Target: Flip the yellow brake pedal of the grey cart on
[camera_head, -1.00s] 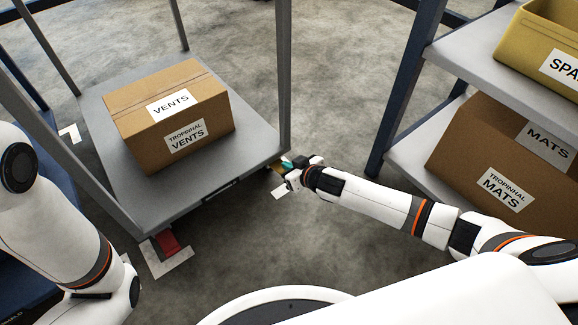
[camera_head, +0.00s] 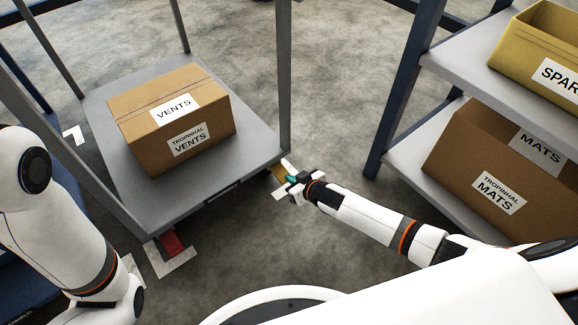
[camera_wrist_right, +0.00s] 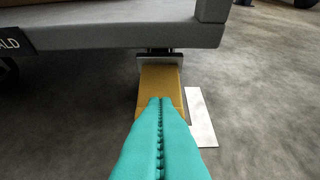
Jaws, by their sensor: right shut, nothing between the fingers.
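The grey cart (camera_head: 237,165) stands at left centre in the head view, its deck edge also across the top of the right wrist view (camera_wrist_right: 110,36). The yellow brake pedal (camera_head: 280,172) sticks out under the cart's near right corner. In the right wrist view the pedal (camera_wrist_right: 160,84) extends from a bracket below the deck. My right gripper (camera_head: 291,178) is shut and empty, its teal fingertips (camera_wrist_right: 161,102) together at the pedal, covering its near part. I cannot tell whether they touch it. My left arm shows at the left; its gripper is out of view.
A box marked VENTS (camera_head: 187,146) rests on the cart deck. A red pedal (camera_head: 171,243) shows under the cart's near left corner. A shelf (camera_head: 404,175) with a MATS box (camera_head: 470,165) and a yellow bin (camera_head: 515,55) stands right.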

